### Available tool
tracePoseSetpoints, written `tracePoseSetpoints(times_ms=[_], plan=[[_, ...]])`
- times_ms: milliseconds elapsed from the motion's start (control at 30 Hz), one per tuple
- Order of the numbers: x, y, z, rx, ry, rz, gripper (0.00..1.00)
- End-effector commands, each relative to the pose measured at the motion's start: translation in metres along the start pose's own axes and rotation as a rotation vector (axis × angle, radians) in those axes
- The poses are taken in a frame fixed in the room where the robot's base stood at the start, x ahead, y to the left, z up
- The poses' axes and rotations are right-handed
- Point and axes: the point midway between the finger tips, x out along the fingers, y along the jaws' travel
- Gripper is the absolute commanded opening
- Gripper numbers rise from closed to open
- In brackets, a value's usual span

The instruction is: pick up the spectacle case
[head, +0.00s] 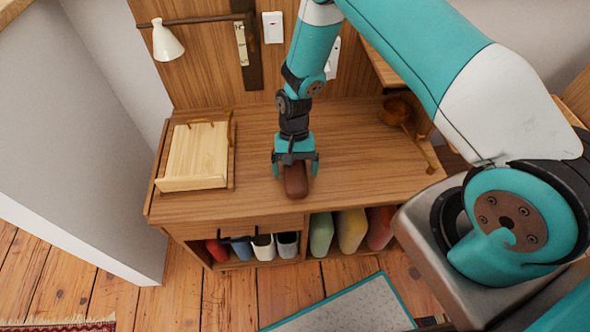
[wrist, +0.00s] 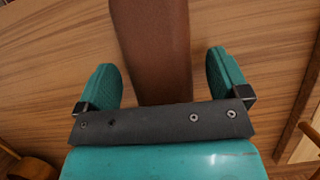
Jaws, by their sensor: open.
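The spectacle case (head: 296,183) is a brown, elongated case lying on the wooden desk top. My gripper (head: 296,167) is over it, pointing down, with one finger on each side. In the wrist view, the brown case (wrist: 155,45) runs between the two teal fingers of my gripper (wrist: 165,80), with a gap to each finger. The jaws are open and hold nothing. The near end of the case in the wrist view is hidden by the gripper body.
A light wooden tray (head: 165,184) stands on the desk's left side. A brown bowl (head: 393,112) is at the back right. A wall lamp (head: 167,42) hangs at back left. The desk (head: 245,190) is clear around the case.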

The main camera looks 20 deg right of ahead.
Motion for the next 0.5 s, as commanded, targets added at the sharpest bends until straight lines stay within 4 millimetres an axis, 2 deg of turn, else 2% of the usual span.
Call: tracePoseSetpoints(times_ms=[100,300,500], plan=[[0.0066,0.0,-0.0001,0.0,0.001,0.0,0.94],[0.0067,-0.0001,-0.0003,0.0,0.001,-0.001,0.91],[0.0065,0.0,-0.0003,0.0,0.001,-0.001,0.45]])
